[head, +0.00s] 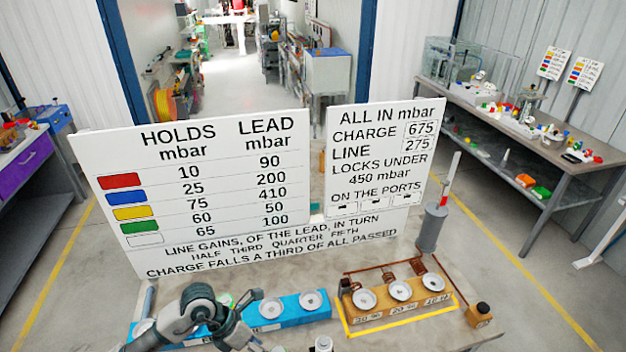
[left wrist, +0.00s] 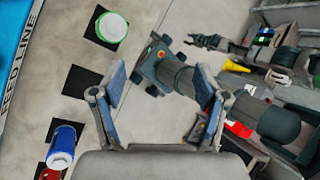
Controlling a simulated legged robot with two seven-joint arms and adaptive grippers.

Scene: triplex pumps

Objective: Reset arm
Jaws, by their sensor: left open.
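My left gripper (head: 240,328) is low over the near left part of the bench in the head view, beside a blue block with round pale discs (head: 290,310). In the left wrist view its two fingers (left wrist: 160,85) stand wide apart with nothing between them. Below it are a white-and-green cylinder (left wrist: 111,28) on a black pad, an empty black pad (left wrist: 82,81), a blue-and-white cylinder (left wrist: 62,143) and a red piece (left wrist: 48,172), partly cut off. A dark jaw-like part (left wrist: 207,42), possibly my right gripper, is small and unclear there.
A large white sign (head: 200,190) with pressure tables stands behind the work area, with a second panel (head: 385,150) beside it. A yellow-edged wooden block with discs (head: 400,293) and a grey cylinder (head: 432,228) stand to the right. Side benches lie beyond open floor.

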